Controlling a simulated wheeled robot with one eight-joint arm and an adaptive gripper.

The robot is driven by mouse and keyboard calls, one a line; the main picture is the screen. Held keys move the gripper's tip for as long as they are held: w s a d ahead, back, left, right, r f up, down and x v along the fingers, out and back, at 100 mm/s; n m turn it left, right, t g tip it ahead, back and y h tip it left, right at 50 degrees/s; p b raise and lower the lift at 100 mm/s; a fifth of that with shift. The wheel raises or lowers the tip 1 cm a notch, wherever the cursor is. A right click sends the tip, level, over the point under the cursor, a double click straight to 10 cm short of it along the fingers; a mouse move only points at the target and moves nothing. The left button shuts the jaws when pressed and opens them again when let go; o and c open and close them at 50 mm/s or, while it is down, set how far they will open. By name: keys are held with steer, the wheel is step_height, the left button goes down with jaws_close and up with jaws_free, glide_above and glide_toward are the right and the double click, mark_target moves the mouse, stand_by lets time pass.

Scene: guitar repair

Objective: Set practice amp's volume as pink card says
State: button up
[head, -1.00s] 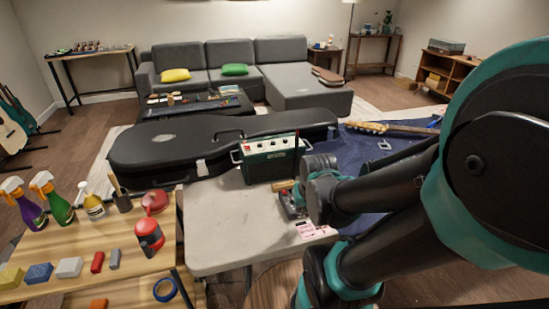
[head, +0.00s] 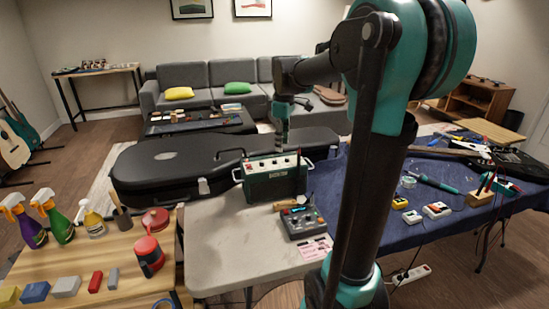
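The practice amp (head: 272,186) is a dark green box with a light control panel of small knobs along its upper front and metal handles at its sides. It stands upright at the back of the grey table. The pink card (head: 314,249) lies flat near the table's front right; its writing is too small to read. My gripper (head: 282,142) points down just above or behind the amp's top edge. Its fingertips are small and partly hidden, so I cannot tell whether it is open or touches the amp.
A grey device with knobs (head: 304,223) sits between amp and card. A black guitar case (head: 165,165) lies behind. A wooden bench (head: 120,262) with spray bottles is at left. A blue-covered table (head: 400,232) with tools is at right. The grey table's left part (head: 213,235) is clear.

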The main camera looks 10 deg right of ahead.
mark_target(275, 160)
steer(key=w+a+r+n+g, duration=0.1)
steer(key=w+a+r+n, duration=0.1)
steer(key=w+r+n, duration=0.4)
steer(key=shift+m, duration=0.5)
steer(key=f, duration=1.6)
steer(key=shift+w+d, duration=0.2)
steer(key=shift+w, duration=0.05)
jaws_close()
